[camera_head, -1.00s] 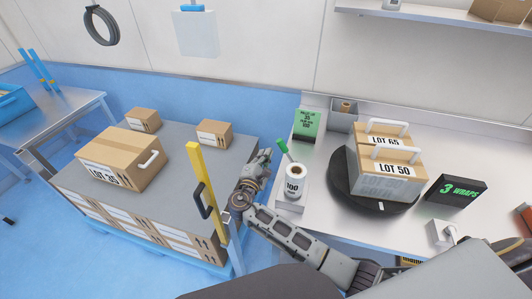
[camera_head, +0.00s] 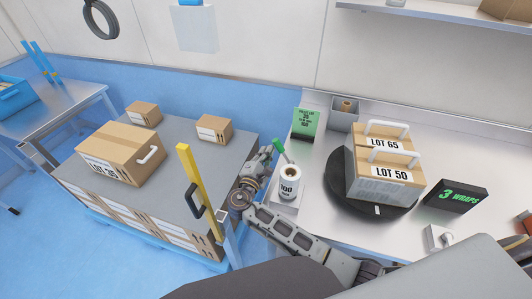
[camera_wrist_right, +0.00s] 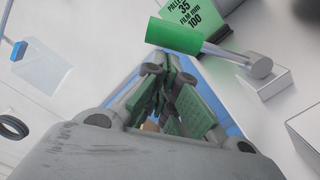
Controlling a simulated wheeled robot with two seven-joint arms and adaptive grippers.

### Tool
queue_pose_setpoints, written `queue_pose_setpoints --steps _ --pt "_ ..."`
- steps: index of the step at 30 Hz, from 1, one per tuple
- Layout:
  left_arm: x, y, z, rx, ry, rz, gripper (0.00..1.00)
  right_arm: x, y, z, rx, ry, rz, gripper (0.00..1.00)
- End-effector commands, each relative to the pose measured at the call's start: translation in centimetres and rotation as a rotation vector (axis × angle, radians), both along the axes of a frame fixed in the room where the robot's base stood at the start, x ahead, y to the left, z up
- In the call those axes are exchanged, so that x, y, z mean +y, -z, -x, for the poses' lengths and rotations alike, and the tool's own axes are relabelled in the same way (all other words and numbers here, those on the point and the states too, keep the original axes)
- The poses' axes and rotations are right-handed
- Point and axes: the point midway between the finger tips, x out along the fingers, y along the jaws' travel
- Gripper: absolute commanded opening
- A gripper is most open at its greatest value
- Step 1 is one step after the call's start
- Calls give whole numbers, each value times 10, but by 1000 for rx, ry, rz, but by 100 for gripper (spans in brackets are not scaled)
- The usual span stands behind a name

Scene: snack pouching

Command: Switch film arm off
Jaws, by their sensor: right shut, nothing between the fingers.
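A lever with a green grip (camera_head: 278,146) stands tilted on a metal shaft beside the white film roll marked 100 (camera_head: 289,187), at the near-left edge of the steel bench. In the right wrist view the green grip (camera_wrist_right: 173,36) lies just past my fingertips, its shaft running right to a round pivot. My right gripper (camera_head: 267,153) is shut and empty, just left of the grip; a small gap seems to show in the wrist view, but contact is hard to judge. It also shows in the wrist view (camera_wrist_right: 172,70). My left gripper is not in view.
A turntable (camera_head: 340,190) bears the LOT 65 and LOT 50 boxes. A green sign (camera_head: 306,122) stands behind the lever. A yellow post (camera_head: 197,180) with a black handle rises left of my right arm, before a pallet of cartons. A black 3 WRAPS display (camera_head: 456,196) sits at right.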

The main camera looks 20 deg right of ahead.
Motion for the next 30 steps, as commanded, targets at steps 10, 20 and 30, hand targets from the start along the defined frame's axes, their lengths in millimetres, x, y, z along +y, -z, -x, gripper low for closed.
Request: queue_pose_setpoints --steps 10,20,30 --pt "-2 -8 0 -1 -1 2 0 -15 -20 10 -58 0 -85 0" --pt "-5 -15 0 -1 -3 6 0 -24 -27 16 -59 1 -84 0" --pt "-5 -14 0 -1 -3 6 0 -24 -26 15 -58 1 -83 0"
